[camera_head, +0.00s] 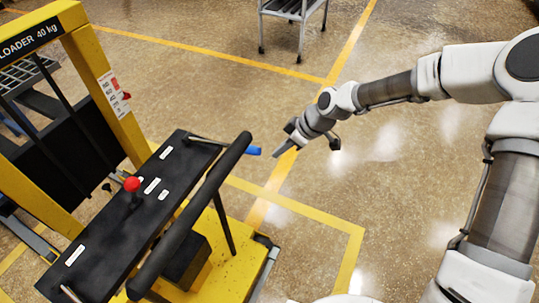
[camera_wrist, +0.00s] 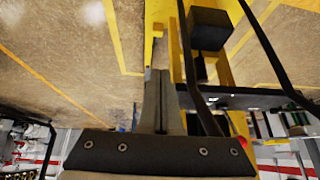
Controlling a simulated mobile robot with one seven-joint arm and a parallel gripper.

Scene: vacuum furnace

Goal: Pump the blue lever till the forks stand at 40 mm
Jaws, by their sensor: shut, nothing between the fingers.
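The blue lever (camera_head: 253,150) sticks out to the right from the far end of the loader's black top panel, past the black handlebar; only its blue end shows clearly. My gripper (camera_head: 279,151) is shut and empty, just right of the blue end, with a small gap apparent in the head view. The wrist view shows the closed grey fingers (camera_wrist: 168,100); I cannot make out the lever there. Grey fork parts (camera_head: 33,240) show low at the left, partly hidden by the mast.
The black handlebar (camera_head: 190,215) runs above the panel's right edge. A red knob (camera_head: 131,184) stands on the black panel (camera_head: 125,225). A grey cart (camera_head: 295,12) stands at the back. The floor right of the loader is clear, with yellow lines.

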